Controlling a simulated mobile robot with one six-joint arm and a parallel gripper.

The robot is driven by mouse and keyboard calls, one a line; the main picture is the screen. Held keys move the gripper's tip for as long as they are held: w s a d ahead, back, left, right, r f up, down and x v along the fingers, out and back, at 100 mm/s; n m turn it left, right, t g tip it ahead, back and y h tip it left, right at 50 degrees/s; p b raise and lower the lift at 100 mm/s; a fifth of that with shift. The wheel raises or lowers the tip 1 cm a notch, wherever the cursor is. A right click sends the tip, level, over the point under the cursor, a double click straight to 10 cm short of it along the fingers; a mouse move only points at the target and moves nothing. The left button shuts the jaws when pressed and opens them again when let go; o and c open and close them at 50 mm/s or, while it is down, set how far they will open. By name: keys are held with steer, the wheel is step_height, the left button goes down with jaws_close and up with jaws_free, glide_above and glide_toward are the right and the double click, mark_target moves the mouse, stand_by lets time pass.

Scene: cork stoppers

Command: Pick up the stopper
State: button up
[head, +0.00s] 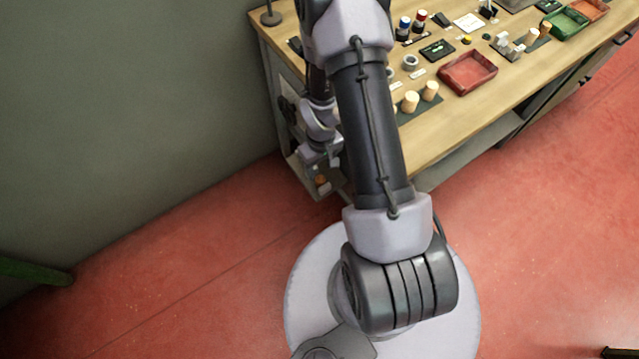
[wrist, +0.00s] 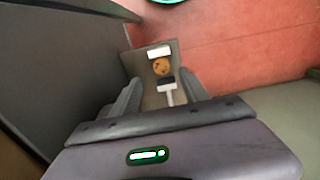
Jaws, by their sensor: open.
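A round brown, dark-speckled stopper (wrist: 162,67) sits on a tan surface in the wrist view, between a white block and a black-and-white piece. In the head view a small brown spot, which looks like the same stopper (head: 320,181), shows low at the bench's left end. My gripper (wrist: 158,78) is open, its two grey fingers apart on either side of the stopper's line. Nothing is held between them. In the head view my gripper (head: 318,152) is just above the stopper, partly hidden by my arm. Whether the fingers touch anything there cannot be told.
The wooden bench (head: 480,110) carries pale cork-like cylinders (head: 411,101), a red tray (head: 468,72), a green tray (head: 567,24), small bottles and cards. A grey wall (head: 130,100) stands close on the left. The red floor (head: 180,270) is open in front.

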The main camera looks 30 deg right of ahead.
mark_target(320, 179)
steer(key=f+b, duration=0.1)
steer(key=f, duration=0.1)
steer(key=f+b, duration=0.1)
steer(key=f, duration=0.1)
steer(key=f+b, duration=0.1)
steer(key=f, duration=0.1)
steer(key=shift+s+a+f, duration=0.2)
steer(key=shift+s+a, duration=0.05)
steer(key=shift+r, duration=0.15)
steer(key=shift+c, duration=1.1)
jaws_close()
